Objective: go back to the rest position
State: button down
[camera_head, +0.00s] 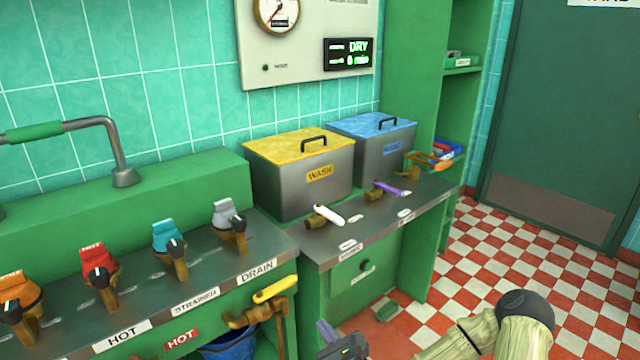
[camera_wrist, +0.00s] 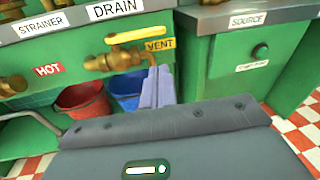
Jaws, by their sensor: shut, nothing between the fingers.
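My gripper (camera_wrist: 158,72) is shut and empty; its two grey fingers lie side by side in the wrist view. In the head view my gripper (camera_head: 328,330) shows at the bottom edge, partly cut off. In the wrist view the fingertips appear just below a brass valve (camera_wrist: 113,61) with a yellow handle (camera_wrist: 137,35), beside a yellow VENT label (camera_wrist: 159,45). I cannot tell whether they touch the valve. In the head view the yellow handle (camera_head: 275,290) lies slanted, left of my gripper.
Red (camera_wrist: 82,108) and blue (camera_wrist: 128,90) buckets stand under the counter. The steel counter (camera_head: 200,275) carries several coloured valves. The yellow-lidded WASH tank (camera_head: 303,185) and blue-lidded tank (camera_head: 385,152) stand behind. Checkered floor (camera_head: 500,245) lies open at right.

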jog(key=s+d+f+n+g+h, duration=0.1)
jog(key=s+f+n+g, duration=0.2)
jog(key=n, duration=0.5)
jog(key=s+d+f+n+g+h, duration=0.1)
jog(key=s+f+n+g, duration=0.15)
jog(key=n+g, duration=0.45)
jog(key=s+d+r+n+g+h+p, duration=0.1)
jog(key=s+d+r+n+h, duration=0.2)
jog(key=s+d+r+n, duration=0.4)
jog(key=s+d+r+n+g+h, duration=0.25)
jog(key=s+d+r+n, duration=0.35)
jog(key=r, duration=0.3)
notch_tip(320, 180, up, 24)
jog(key=a+n+p, duration=0.1)
jog(key=p, duration=2.2)
jog(key=shift+w+a+f+t+h+p, duration=0.2)
jog(key=shift+w+t+h+p, duration=0.1)
jog(key=shift+t+h, duration=0.15)
